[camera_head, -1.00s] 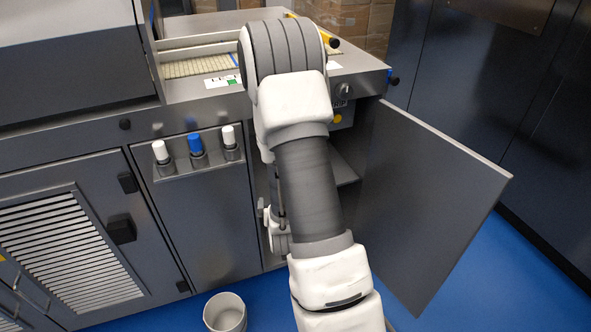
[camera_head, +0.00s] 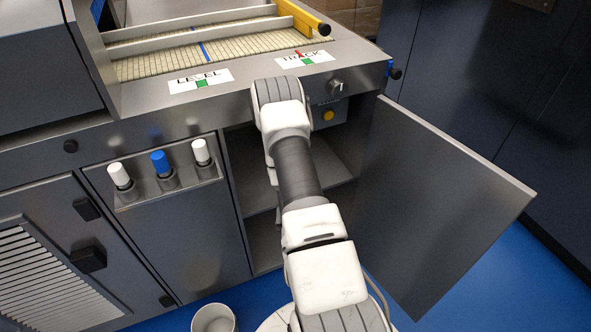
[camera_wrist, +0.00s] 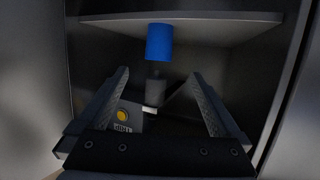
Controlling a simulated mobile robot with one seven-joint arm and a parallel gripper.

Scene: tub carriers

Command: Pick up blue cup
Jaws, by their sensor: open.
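In the wrist view a plain blue cylinder (camera_wrist: 159,42), which I take for the blue cup, shows inside a dark cabinet space. A dark cylinder (camera_wrist: 155,90) with a pale end lies in line with it. My gripper (camera_wrist: 160,76) is open, its two fingers spread on either side of that line. The blue cylinder appears beyond the fingertips, and nothing is held. In the head view my arm reaches into the open cabinet; my gripper and this cylinder are hidden there. Another blue-topped piece (camera_head: 160,161) stands in the front rack between two white-topped ones.
A shelf (camera_wrist: 185,17) and a box with a yellow button (camera_wrist: 122,115) are close to the gripper. The open cabinet door (camera_head: 440,200) stands to the right of my arm.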

